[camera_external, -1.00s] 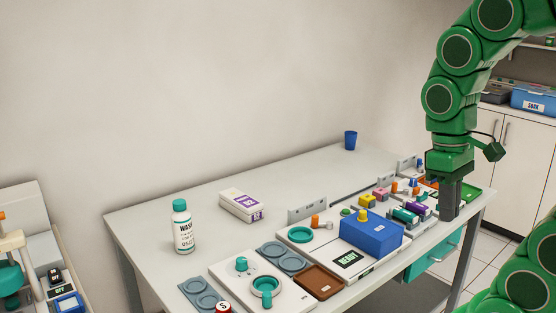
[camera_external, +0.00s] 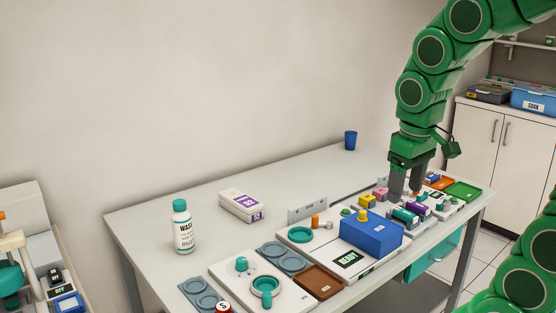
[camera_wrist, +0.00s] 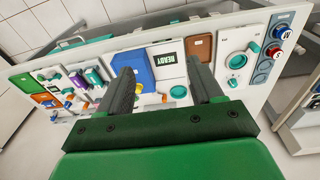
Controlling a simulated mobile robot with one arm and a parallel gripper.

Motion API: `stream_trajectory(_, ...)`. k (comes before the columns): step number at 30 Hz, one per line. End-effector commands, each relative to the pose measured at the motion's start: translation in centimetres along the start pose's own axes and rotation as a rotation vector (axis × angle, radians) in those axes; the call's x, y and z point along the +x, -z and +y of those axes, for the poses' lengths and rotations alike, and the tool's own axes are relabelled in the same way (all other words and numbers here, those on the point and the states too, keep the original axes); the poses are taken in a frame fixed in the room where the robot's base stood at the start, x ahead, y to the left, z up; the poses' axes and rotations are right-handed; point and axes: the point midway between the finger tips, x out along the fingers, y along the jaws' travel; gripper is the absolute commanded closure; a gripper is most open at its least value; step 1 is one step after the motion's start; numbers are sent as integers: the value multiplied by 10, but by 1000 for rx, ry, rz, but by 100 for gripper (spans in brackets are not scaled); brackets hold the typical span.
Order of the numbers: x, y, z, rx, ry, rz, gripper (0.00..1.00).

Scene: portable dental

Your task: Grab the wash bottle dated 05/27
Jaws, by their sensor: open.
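The wash bottle (camera_external: 183,228) is white with a teal cap and stands upright at the left of the table. Its label reads WASH, with small print ending in what looks like 05/27. My gripper (camera_external: 406,183) is above the right part of the table, far to the right of the bottle. In the wrist view my gripper (camera_wrist: 165,85) is open with nothing between its fingers. The bottle is not seen in the wrist view.
A white box with a purple label (camera_external: 241,205) lies right of the bottle. A blue box (camera_external: 370,234), a brown tray (camera_external: 319,282) and teal-knobbed panels line the table's front. The table around the bottle is mostly clear.

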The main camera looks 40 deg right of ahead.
Motion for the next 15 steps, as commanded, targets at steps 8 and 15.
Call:
stream_trajectory(8,10,122,22,2,-62,273,34)
stream_trajectory(15,26,204,33,-65,-119,446,34)
